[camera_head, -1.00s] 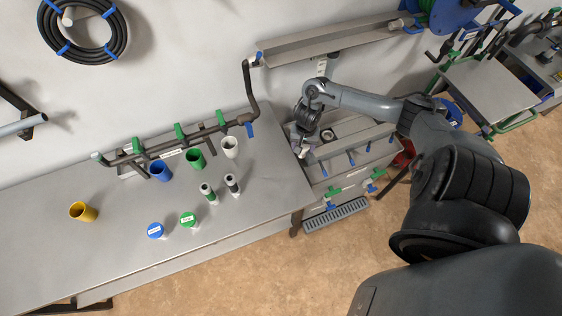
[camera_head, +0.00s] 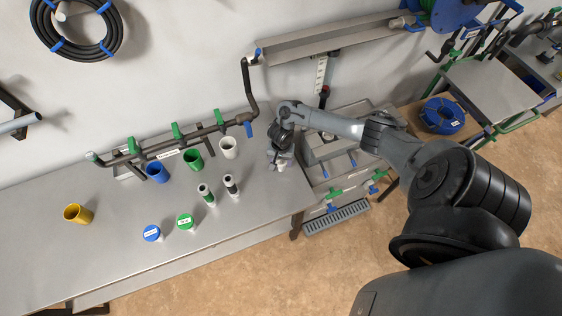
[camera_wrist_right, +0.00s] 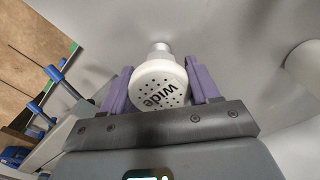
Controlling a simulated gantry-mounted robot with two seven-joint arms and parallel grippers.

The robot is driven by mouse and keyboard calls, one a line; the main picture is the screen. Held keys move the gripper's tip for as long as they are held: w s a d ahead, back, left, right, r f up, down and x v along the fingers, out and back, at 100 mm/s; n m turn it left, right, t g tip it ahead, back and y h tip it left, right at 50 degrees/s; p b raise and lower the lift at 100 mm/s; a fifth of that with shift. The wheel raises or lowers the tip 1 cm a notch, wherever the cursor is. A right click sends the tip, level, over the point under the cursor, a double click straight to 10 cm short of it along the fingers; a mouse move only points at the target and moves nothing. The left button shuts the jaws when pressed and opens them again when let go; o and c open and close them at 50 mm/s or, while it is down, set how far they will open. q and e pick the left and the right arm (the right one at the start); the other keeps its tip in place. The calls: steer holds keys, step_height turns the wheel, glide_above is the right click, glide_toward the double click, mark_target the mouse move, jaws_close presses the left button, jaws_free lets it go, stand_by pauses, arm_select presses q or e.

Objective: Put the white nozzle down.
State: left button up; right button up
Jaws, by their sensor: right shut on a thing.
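My right gripper (camera_head: 279,164) is above the right end of the grey bench (camera_head: 262,194), close to the bench's right edge. In the right wrist view my right gripper (camera_wrist_right: 160,82) has its two purple fingers shut on the white nozzle (camera_wrist_right: 158,85). The nozzle has a round perforated face marked "wide" and a narrower stem pointing away. In the head view the nozzle is tiny and partly hidden by the gripper. I cannot tell whether it touches the bench. My left gripper is in no view.
A white cup (camera_head: 229,147), green cup (camera_head: 193,160), blue cup (camera_head: 157,172) and yellow cup (camera_head: 78,213) stand on the bench. Two small fittings (camera_head: 231,185), a blue cap (camera_head: 152,233) and a green cap (camera_head: 185,222) are nearer. A dark pipe manifold (camera_head: 180,141) runs behind.

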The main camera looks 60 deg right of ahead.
steer(key=shift+f, duration=0.2)
steer(key=o, duration=1.2)
steer(key=shift+c, duration=0.2)
